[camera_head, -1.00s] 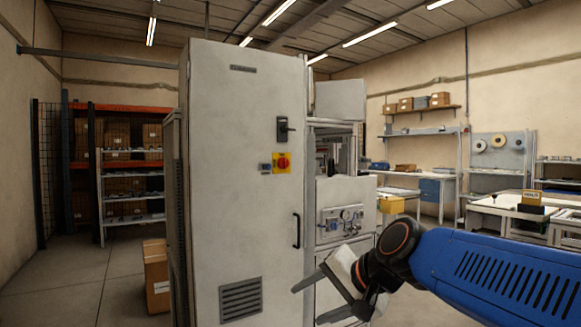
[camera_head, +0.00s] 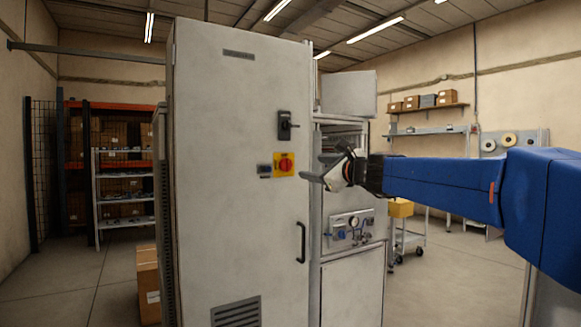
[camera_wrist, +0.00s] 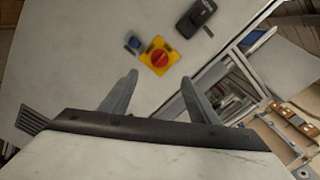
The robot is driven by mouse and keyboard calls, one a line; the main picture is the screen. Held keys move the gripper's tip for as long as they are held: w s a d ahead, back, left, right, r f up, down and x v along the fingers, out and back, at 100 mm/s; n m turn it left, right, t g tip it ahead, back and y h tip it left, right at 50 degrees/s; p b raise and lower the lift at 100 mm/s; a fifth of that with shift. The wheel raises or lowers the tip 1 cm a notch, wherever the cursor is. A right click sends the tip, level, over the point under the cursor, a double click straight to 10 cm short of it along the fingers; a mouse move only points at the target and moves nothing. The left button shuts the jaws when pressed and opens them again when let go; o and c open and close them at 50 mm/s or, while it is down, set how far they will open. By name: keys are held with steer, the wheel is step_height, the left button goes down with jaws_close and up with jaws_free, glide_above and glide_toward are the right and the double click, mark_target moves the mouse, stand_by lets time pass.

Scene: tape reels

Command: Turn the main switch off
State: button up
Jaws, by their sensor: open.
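The main switch (camera_head: 285,165) is a red rotary knob on a yellow plate on the door of a tall light-grey cabinet (camera_head: 237,110). In the wrist view the red knob (camera_wrist: 160,58) sits above and between my two fingertips, apart from them. My gripper (camera_head: 318,168) is open and empty, right of the switch in the head view, with its fingers pointing left towards it. The wrist view shows both fingers (camera_wrist: 160,88) spread apart. I cannot tell the exact setting of the knob.
A small dark-blue device (camera_head: 264,170) sits left of the switch. A black door latch (camera_head: 287,125) is above it and a black handle (camera_head: 301,242) below. A gauge panel (camera_head: 350,230) is right of the door. A cardboard box (camera_head: 148,285) stands on the floor at left.

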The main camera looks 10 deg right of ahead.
mark_target(288, 165)
steer(key=x, duration=1.5)
steer(key=shift+a+f, duration=0.1)
steer(key=shift+f, duration=0.05)
steer(key=c, duration=1)
